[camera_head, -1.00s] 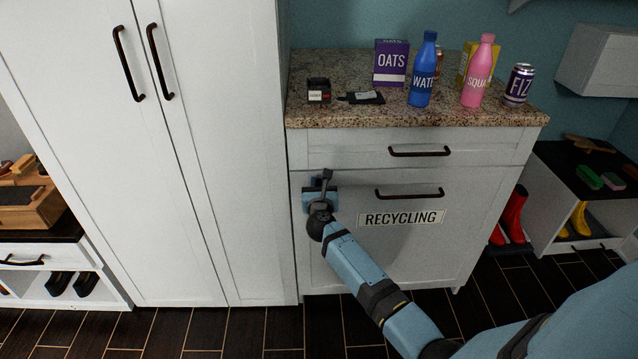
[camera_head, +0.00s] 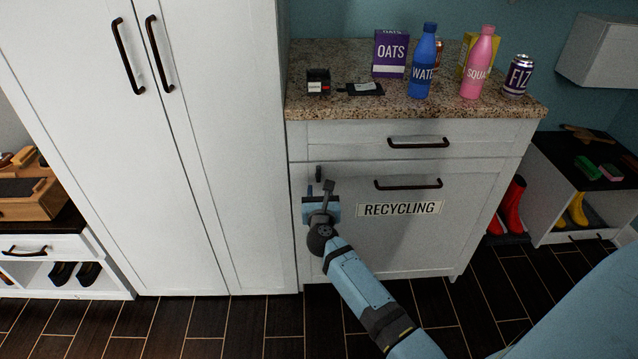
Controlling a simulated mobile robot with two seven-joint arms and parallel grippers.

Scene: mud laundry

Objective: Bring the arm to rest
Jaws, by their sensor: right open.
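My right arm comes in from the lower right, and my right gripper (camera_head: 320,190) is in front of the left side of the white recycling cabinet (camera_head: 440,240). The gripper is open and nothing shows between its fingers. I cannot tell whether it touches the cabinet front. The "RECYCLING" label (camera_head: 399,208) is to its right. My left gripper is not in view.
The granite counter (camera_head: 310,106) holds an oats box (camera_head: 390,54), a blue bottle (camera_head: 422,65), a pink bottle (camera_head: 477,65) and a can (camera_head: 517,76). A tall white cupboard (camera_head: 215,200) stands left. A shoe bench (camera_head: 560,180) with boots stands right. The dark floor (camera_head: 210,325) is clear.

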